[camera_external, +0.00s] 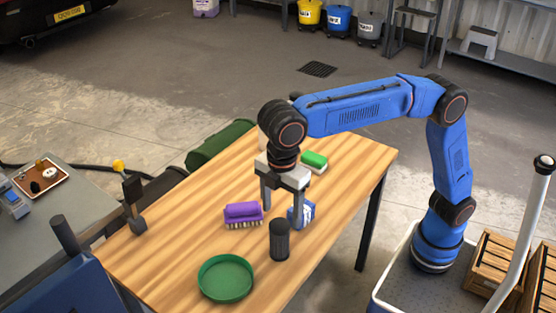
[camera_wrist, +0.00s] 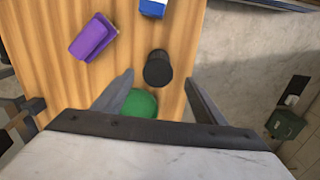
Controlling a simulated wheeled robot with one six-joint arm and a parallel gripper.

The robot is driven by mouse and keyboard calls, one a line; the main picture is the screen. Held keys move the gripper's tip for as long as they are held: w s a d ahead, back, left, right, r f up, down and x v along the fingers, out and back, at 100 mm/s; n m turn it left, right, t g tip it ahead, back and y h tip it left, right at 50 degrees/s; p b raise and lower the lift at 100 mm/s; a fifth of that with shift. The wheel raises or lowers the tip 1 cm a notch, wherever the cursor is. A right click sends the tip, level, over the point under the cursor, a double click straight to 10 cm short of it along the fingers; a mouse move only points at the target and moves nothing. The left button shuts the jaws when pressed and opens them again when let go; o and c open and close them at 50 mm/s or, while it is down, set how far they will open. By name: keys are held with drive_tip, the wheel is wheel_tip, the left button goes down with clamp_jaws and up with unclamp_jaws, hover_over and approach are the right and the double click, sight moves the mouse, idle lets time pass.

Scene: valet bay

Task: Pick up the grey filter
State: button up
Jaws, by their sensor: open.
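The grey filter is a dark, ribbed upright cylinder (camera_external: 279,243) on the wooden table, toward its near right edge. In the wrist view the filter (camera_wrist: 158,69) shows from above, apart from my fingers and just beyond the gap between their tips. My gripper (camera_external: 282,213) points down above the table, open and empty, behind the filter in the external view. Both fingers also show in the wrist view (camera_wrist: 160,82), spread apart, with nothing between them at their own height.
A purple brush (camera_external: 243,213), a blue-and-white item (camera_external: 304,214) and a round green dish (camera_external: 226,294) are near the filter. A green-and-white block (camera_external: 314,160) lies further back. A dark upright tool (camera_external: 134,208) stands at the left edge.

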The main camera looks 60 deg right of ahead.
sight(280, 236)
drive_tip(key=f, duration=1)
drive_tip(key=shift+w+f, duration=0.2)
drive_tip(key=shift+f, duration=0.1)
drive_tip(key=c, duration=1.2)
